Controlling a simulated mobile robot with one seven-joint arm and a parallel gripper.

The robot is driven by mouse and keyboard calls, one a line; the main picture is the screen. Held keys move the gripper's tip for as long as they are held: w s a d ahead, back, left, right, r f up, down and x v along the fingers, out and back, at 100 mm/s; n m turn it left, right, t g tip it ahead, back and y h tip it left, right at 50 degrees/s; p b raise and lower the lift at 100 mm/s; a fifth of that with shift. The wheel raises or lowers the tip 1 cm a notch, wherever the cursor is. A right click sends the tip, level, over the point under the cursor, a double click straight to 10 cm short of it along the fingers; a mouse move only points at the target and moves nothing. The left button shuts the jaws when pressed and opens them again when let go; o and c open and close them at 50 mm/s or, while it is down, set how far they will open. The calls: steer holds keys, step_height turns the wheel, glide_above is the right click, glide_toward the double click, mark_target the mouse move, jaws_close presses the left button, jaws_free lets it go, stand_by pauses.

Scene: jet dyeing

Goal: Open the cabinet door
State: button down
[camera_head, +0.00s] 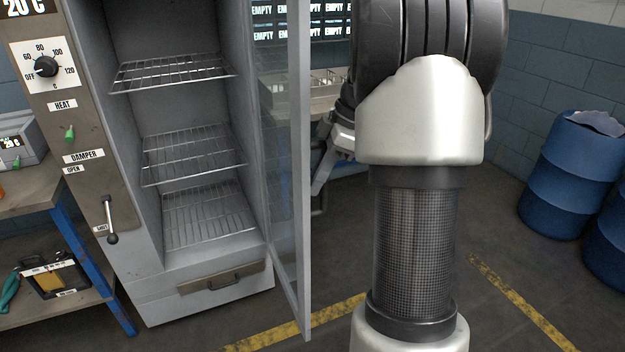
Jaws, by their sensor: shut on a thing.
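The grey cabinet (190,270) stands at left with its front open, showing several wire shelves inside. Its framed, see-through door (303,180) stands swung out on the right side, seen nearly edge-on. My gripper (328,160) is at the outer side of the door, partly hidden behind my own arm. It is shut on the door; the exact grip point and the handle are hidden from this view.
The control panel with a dial (46,67) and lever (110,222) is left of the opening. A workbench (30,192) stands far left. Blue drums (568,170) stand at right. Floor with yellow lines (520,305) is clear between.

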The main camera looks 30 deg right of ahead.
steer(key=shift+s+d+f, duration=0.25)
steer(key=shift+s, duration=0.25)
steer(key=c, duration=2)
jaws_free()
steer(key=shift+s+r, duration=0.15)
steer(key=shift+s, duration=0.05)
steer(key=shift+w, duration=0.1)
steer(key=shift+a, duration=0.1)
steer(key=shift+r, duration=0.3)
steer(key=p+v, duration=0.4)
steer(key=v, duration=1.3)
steer(key=shift+w+p, duration=0.15)
steer(key=shift+p, duration=0.25)
